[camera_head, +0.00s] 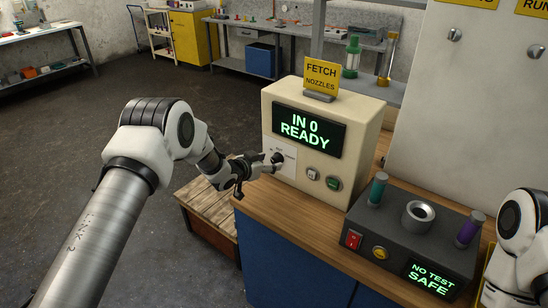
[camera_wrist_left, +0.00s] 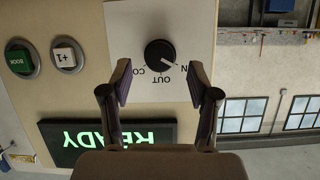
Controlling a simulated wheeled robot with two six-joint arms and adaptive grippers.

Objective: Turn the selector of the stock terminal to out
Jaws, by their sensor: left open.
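The stock terminal (camera_head: 347,172) is a beige box on the wooden bench; its screen (camera_head: 308,129) reads "IN 0 READY". In the left wrist view, which is upside down, the selector (camera_wrist_left: 160,53) is a round black knob on a white plate with labels IN, OUT and one partly hidden, starting "CO". Its white pointer mark points toward IN. My left gripper (camera_head: 262,166) is at the terminal's front by the selector. In the wrist view its fingers (camera_wrist_left: 158,80) are open, one to each side of the knob's lower edge, not visibly touching it. My right gripper is out of view.
Two buttons, white +1 (camera_wrist_left: 67,56) and green BOOK (camera_wrist_left: 20,59), sit beside the selector plate. A yellow "FETCH NOZZLES" sign (camera_head: 321,75) stands on top. A dark test unit (camera_head: 398,225) reading "NO TEST SAFE" stands to the right.

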